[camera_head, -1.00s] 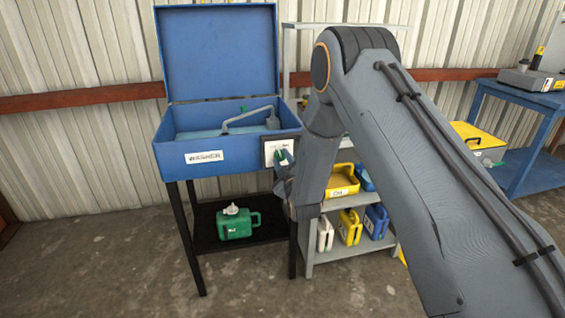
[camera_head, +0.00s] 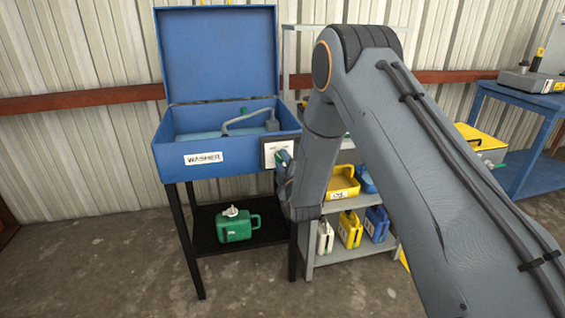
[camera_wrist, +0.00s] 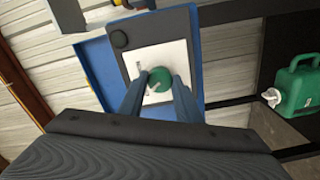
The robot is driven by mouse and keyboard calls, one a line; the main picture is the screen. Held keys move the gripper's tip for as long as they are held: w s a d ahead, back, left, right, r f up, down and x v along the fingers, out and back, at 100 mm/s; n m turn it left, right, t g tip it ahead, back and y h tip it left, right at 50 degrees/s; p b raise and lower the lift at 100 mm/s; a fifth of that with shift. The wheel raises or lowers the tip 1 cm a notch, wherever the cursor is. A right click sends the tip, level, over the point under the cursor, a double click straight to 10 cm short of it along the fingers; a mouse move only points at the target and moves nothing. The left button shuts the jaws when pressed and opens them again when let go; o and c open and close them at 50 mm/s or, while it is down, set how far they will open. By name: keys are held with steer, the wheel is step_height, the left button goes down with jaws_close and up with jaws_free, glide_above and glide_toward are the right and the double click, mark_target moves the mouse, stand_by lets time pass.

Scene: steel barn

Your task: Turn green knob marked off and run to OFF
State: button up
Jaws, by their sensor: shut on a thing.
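The green knob (camera_wrist: 160,80) sits on a white plate (camera_wrist: 176,56) of a dark control panel on the blue washer (camera_head: 225,158). In the wrist view my gripper (camera_wrist: 158,86) has one finger on each side of the knob and is shut on it. In the head view my gripper (camera_head: 283,165) is at the panel (camera_head: 268,152) on the washer's front right, and my arm and fingers hide most of the knob. The markings on the plate are too small to read.
A green jug (camera_head: 236,226) stands on the washer's lower shelf. A grey rack (camera_head: 330,252) with yellow, blue and white containers stands close to the right, behind my arm. The washer's lid (camera_head: 220,52) is up. A blue table (camera_head: 540,110) is at far right. The floor at left is clear.

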steer(key=o, duration=1.1)
steer(key=shift+c, duration=0.2)
steer(key=v, duration=0.7)
steer(key=shift+s+b, duration=0.4)
steer(key=shift+d, duration=0.2)
